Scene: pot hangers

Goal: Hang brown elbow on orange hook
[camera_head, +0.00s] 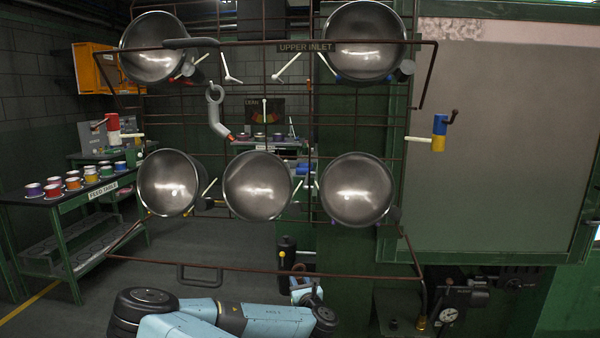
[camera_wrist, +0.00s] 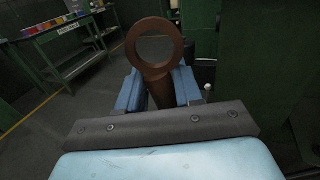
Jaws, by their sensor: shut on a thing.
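The brown elbow (camera_wrist: 157,70) fills the upper middle of the wrist view, its ring end up and its stem down between my blue fingers. My gripper (camera_wrist: 160,90) is shut on the stem. In the head view my gripper (camera_head: 303,290) is low at the bottom centre, below the rack; the elbow is small and dark there. On the rack, white pegs have differently coloured bases. An orange-red base (camera_head: 229,136) shows beside the lower end of a hanging grey elbow (camera_head: 214,112); I cannot tell for sure whether this is the orange hook.
Several metal pots (camera_head: 257,186) hang on the brown wire rack (camera_head: 300,272). A peg with a blue and yellow base (camera_head: 439,133) is at the right. A feed table (camera_head: 80,200) with coloured cups stands at the left. A gauge (camera_head: 449,315) and pipes are at the lower right.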

